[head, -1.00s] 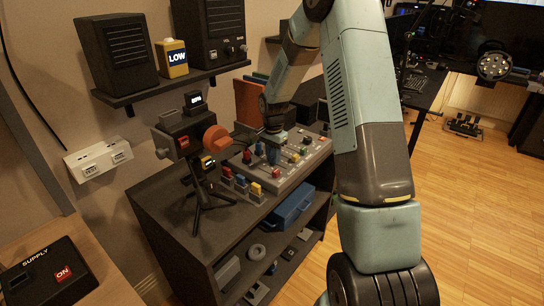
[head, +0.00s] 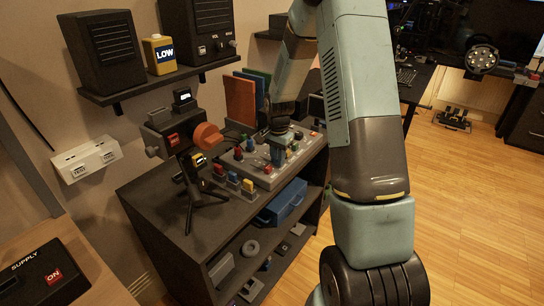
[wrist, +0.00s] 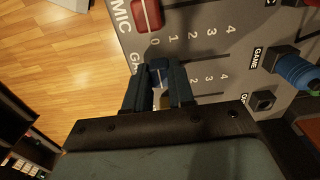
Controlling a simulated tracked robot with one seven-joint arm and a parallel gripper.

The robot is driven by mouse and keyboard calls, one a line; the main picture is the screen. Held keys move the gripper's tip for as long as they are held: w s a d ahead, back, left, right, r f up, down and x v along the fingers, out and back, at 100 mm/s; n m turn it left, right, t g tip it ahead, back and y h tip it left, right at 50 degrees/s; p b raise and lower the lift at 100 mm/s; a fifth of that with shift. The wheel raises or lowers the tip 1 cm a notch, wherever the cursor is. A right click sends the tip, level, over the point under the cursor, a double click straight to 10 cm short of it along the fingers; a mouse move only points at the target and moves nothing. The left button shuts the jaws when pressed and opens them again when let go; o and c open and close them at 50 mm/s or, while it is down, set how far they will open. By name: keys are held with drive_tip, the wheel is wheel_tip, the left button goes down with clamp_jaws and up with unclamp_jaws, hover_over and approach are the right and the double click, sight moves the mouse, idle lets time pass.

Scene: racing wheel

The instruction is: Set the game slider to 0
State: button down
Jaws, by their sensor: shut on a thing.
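The mixer panel (wrist: 205,15) fills the upper right of the wrist view and lies on the black shelf unit in the head view. My gripper (wrist: 160,92) is shut on the blue game slider knob (wrist: 160,66), which shows between the two fingers. The knob sits at the low end of its track, level with the 0 of the scale above. Its own 0 and 1 marks are hidden by the fingers; 2, 3 and 4 show. In the head view my gripper (head: 278,153) reaches down onto the panel.
A red slider knob (wrist: 147,14) by the MIC label is close above my gripper. A blue round knob (wrist: 298,70) and a black button (wrist: 263,101) are to the right. A camera on a tripod (head: 187,145) stands left of the panel. Several coloured knobs are crowded around.

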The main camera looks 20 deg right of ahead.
drive_tip(key=shift+s+d+f, duration=0.1)
drive_tip(key=shift+s+d, duration=0.1)
drive_tip(key=c, duration=1.3)
unclamp_jaws()
drive_tip(key=shift+s, duration=0.1)
drive_tip(key=o, duration=0.3)
drive_tip(key=shift+o, duration=0.2)
drive_tip(key=shift+w+r, duration=0.2)
drive_tip(key=shift+r, duration=0.45)
wheel_tip(320, 180, up, 13)
drive_tip(key=shift+f, duration=0.2)
